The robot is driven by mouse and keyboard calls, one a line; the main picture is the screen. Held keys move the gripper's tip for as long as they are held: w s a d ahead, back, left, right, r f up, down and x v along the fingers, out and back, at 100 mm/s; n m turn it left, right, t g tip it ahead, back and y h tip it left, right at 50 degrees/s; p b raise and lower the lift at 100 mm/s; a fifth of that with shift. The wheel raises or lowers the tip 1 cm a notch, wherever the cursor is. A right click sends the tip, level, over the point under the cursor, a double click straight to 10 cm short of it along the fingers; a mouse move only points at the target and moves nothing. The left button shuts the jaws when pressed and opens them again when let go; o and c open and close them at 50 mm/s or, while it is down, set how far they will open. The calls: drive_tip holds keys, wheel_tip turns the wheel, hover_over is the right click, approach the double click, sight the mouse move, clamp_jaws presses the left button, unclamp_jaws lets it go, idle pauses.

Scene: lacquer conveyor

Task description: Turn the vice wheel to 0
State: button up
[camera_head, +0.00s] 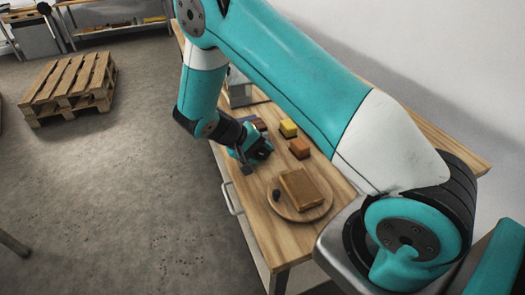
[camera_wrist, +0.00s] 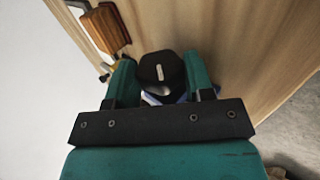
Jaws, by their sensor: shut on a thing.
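The vice wheel appears to be the dark faceted knob (camera_wrist: 150,63) with a short pale mark on its face, in the wrist view. My gripper (camera_wrist: 160,78) has one teal finger on each side of this knob and is shut on it. No scale or number can be read around the knob. Blue parts show just below it, partly hidden by my gripper. In the head view my gripper (camera_head: 248,158) is low at the left edge of the wooden workbench (camera_head: 262,222). The vice body cannot be made out there behind my arm.
A round wooden board (camera_head: 318,213) with a brown block (camera_head: 302,187) lies nearer on the bench. A yellow block (camera_head: 288,128) and an orange-brown block (camera_head: 299,147) stand right of my gripper. A pallet (camera_head: 72,88) lies on the open floor at left.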

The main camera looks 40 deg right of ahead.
drive_tip(key=shift+h, duration=0.6)
drive_tip(key=o, duration=0.9)
drive_tip(key=shift+a, duration=0.1)
